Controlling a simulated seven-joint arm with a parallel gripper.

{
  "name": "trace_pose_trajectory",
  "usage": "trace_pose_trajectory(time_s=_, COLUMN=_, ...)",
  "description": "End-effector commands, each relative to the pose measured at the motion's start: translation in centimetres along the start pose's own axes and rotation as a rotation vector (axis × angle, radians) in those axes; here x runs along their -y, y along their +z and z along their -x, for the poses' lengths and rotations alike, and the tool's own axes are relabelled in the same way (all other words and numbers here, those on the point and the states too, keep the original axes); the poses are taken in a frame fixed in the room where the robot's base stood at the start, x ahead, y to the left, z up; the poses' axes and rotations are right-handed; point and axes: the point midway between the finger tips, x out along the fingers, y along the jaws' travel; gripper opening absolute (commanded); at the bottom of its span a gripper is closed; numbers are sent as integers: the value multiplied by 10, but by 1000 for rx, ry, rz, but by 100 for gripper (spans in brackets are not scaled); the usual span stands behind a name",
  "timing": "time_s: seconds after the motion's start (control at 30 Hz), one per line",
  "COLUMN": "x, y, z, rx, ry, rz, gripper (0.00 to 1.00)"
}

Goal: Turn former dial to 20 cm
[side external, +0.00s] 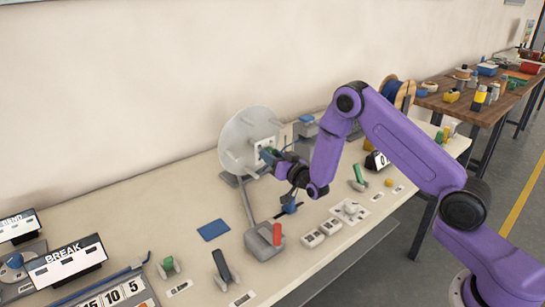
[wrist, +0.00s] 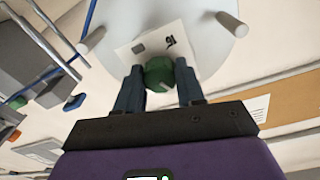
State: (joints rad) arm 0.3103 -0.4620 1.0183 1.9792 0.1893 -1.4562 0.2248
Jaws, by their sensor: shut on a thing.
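The former (side external: 240,135) is a round pale grey disc with pegs, standing upright near the wall. It fills the top of the wrist view (wrist: 190,20). A white dial plate (wrist: 155,43) sits on its face with a dark number, which looks like 16 but is turned and hard to read. The green dial knob (wrist: 159,72) is in front of this plate. My gripper (wrist: 160,88) is shut on the green knob, one finger on each side. In the side view my gripper (side external: 268,155) faces the disc, and the knob is mostly hidden.
A grey box with a red lever (side external: 277,234) stands below the disc. A blue mat (side external: 213,230) and a dark-handled lever (side external: 221,266) lie left of it. A BREAK sign (side external: 65,262) stands at far left. A wooden table (side external: 470,100) with spools and bottles is behind at right.

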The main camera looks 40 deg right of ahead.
Motion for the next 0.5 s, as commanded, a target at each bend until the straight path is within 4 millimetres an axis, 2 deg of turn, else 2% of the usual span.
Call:
trace_pose_trajectory(time_s=0.47, x=0, y=0, z=0, rx=-3, ry=-1, rz=17, gripper=7)
trace_pose_trajectory(time_s=0.5, x=0, y=0, z=0, rx=-2, ry=-1, rz=17, gripper=44)
